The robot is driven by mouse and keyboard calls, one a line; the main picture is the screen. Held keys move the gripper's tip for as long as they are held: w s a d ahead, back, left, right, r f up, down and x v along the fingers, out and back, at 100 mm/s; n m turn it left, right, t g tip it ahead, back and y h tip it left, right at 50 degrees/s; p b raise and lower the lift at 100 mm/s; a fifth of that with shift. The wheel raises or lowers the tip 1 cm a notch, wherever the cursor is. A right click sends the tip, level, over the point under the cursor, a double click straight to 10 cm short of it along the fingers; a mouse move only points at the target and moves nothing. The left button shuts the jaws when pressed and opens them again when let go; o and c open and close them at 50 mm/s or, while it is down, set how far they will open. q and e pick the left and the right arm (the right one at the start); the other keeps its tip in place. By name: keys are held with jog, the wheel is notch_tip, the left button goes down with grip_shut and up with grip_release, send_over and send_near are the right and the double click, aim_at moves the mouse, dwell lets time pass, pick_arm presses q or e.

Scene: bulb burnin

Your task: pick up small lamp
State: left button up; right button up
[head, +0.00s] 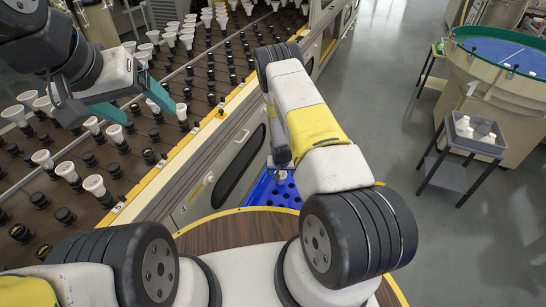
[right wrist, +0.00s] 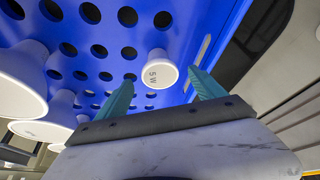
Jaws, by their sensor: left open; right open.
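A small white lamp marked 5W (right wrist: 159,74) sits at the blue perforated tray (right wrist: 185,25) in the right wrist view. My right gripper (right wrist: 162,90) is open, its two teal fingers on either side of the small lamp's near side, with a gap visible around it. Larger white lamps (right wrist: 20,75) stand to the left. In the head view the blue tray (head: 268,192) is partly hidden by my right arm. My left gripper (head: 135,104) is open and empty above the rack of lamps.
A long brown rack (head: 130,178) with rows of black sockets and several white lamps (head: 70,175) fills the left. A grey bin (head: 475,143) with white items stands on a dark stand at right, beside a round blue-topped table (head: 505,60). The grey floor between is clear.

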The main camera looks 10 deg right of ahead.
aim_at(281, 174)
jog(key=x, duration=0.3)
jog(key=shift+f, duration=0.25)
jog(key=c, duration=1.4)
jog(key=shift+c, duration=0.4)
jog(key=shift+r, duration=0.1)
